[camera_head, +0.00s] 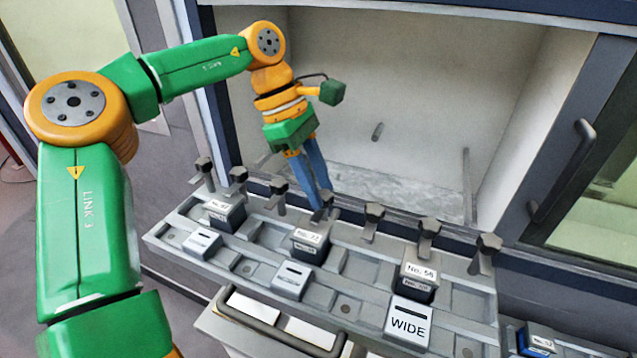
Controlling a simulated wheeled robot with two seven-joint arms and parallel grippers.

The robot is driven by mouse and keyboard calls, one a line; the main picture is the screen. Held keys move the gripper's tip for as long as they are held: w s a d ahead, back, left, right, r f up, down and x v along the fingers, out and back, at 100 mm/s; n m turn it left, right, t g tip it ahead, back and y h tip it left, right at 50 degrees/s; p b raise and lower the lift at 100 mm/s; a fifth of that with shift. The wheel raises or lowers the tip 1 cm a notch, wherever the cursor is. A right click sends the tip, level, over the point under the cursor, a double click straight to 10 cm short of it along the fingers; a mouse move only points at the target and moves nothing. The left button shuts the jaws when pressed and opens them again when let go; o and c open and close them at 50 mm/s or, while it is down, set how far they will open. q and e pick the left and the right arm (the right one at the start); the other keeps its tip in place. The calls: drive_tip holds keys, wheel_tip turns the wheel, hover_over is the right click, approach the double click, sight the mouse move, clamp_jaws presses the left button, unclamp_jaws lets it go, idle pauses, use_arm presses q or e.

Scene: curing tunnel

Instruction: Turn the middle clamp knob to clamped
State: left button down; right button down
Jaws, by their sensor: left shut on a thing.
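A row of several dark grey clamp knobs on short stems stands along the back of the grey fixture (258,262). The middle clamp knob (327,198) is at the tips of my left gripper (321,205) and is partly hidden by its blue fingers. The left gripper reaches down from above and is shut on this knob. The knob's exact turn angle is hard to read behind the fingers. My right gripper is not in view.
Neighbouring knobs stand close on both sides, one to the left (279,188) and one to the right (373,213). Labelled blocks, including "No. 58" (419,281) and "WIDE" (408,324), sit in the fixture. Behind is an open pale chamber (400,110); a handled door (575,150) is at right.

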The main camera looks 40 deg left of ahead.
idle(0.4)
use_arm(q)
drive_tip(key=c, duration=0.6)
unclamp_jaws()
drive_tip(key=shift+c, duration=0.2)
drive_tip(key=shift+o, duration=0.7)
drive_tip(key=shift+a, duration=0.1)
drive_tip(key=v, duration=0.7)
drive_tip(key=shift+a, duration=0.1)
